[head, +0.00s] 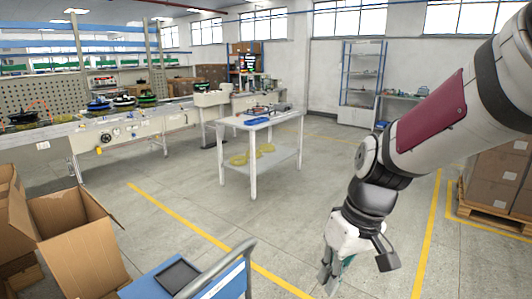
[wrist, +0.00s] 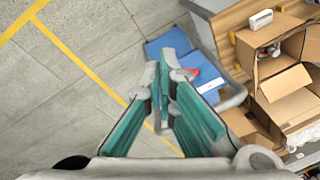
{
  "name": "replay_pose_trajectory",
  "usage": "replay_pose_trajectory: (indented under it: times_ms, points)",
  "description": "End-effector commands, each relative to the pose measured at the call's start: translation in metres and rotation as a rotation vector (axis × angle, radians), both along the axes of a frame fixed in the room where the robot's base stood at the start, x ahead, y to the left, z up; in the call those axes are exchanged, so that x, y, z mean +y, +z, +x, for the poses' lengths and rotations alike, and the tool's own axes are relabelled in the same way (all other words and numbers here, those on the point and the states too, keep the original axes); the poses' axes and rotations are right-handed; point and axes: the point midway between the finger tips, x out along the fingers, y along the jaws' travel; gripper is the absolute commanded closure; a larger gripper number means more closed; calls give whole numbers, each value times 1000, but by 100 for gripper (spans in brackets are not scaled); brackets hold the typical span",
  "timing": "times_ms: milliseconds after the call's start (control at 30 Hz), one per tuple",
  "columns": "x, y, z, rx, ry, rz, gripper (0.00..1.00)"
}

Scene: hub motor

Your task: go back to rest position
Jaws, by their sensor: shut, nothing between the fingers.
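My gripper (head: 333,270) hangs at the lower right of the head view, pointing down over the open floor to the right of a blue cart (head: 178,272). In the wrist view my gripper (wrist: 163,75) shows two teal-padded fingers that come together at the tips. It is shut with nothing held. The blue cart top (wrist: 170,45) lies beyond and below the fingertips in the wrist view. A red item (wrist: 190,71) and a white item (wrist: 210,86) show close beside the right finger; I cannot tell what they are.
Open cardboard boxes (head: 80,235) stand at the lower left. A white table (head: 260,122) stands mid-room, with a long workbench (head: 130,128) behind left. Stacked boxes on a pallet (head: 495,180) stand at the right. The yellow-lined floor between (head: 300,215) is clear.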

Motion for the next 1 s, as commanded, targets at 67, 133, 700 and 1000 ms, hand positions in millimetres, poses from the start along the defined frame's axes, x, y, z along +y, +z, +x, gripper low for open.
replay_pose_trajectory:
  times_ms: [67,133,700,1000]
  points:
    - [-9,22,-20,-35,-42,-44,100]
    - [-18,38,-36,-64,-86,-75,100]
    - [-72,104,-155,-267,-420,-131,100]
    - [-75,104,-161,-275,-442,-128,100]
